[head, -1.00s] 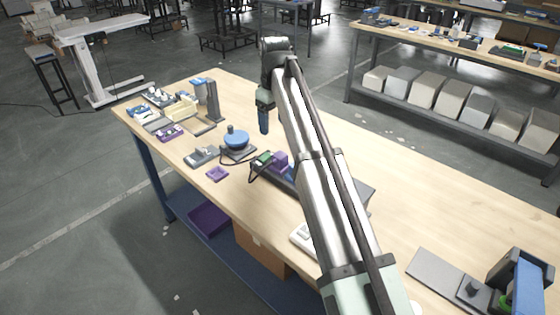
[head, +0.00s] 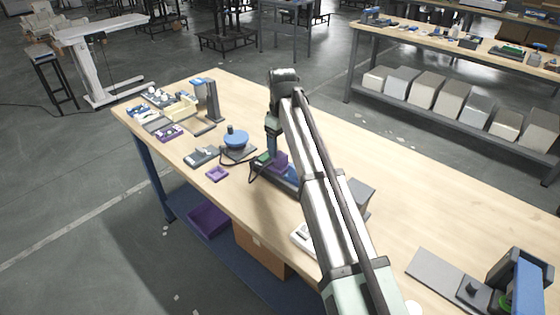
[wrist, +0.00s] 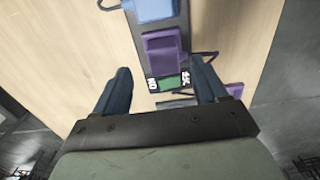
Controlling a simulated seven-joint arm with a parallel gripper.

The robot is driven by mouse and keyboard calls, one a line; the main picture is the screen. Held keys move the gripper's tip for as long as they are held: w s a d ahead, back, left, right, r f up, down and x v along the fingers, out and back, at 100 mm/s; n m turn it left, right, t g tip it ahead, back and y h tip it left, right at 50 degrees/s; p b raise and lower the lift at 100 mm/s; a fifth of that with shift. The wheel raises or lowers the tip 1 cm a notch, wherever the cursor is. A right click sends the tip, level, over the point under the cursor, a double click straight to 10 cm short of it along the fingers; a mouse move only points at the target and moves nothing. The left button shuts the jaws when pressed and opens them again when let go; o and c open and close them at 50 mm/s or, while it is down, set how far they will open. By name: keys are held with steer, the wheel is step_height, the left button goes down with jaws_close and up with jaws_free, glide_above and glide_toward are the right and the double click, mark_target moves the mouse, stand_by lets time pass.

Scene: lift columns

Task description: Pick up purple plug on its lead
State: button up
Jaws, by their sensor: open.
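The purple plug (wrist: 162,52) sits on a dark strip base (wrist: 176,20) in the wrist view, with a dark lead (wrist: 205,55) running out at its side. In the head view the purple plug (head: 278,162) is partly hidden by my gripper, and the lead (head: 256,174) loops toward the table's near edge. My gripper (wrist: 160,80) is open and empty, with one blue finger on each side of the strip, near the plug. The fingers do not visibly touch the plug. In the head view my gripper (head: 273,152) is low, just above the strip.
A blue block (wrist: 155,8) stands on the strip beyond the plug, and a green marked patch (wrist: 168,82) lies on its nearer end.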

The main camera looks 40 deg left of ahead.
mark_target(280, 154)
steer(key=f, duration=0.4)
steer(key=shift+s+a+f, duration=0.1)
steer(key=shift+s+f, duration=0.1)
steer(key=shift+f, duration=0.2)
steer(key=c, duration=1)
step_height(280, 154, up, 11)
steer(key=shift+f, duration=0.1)
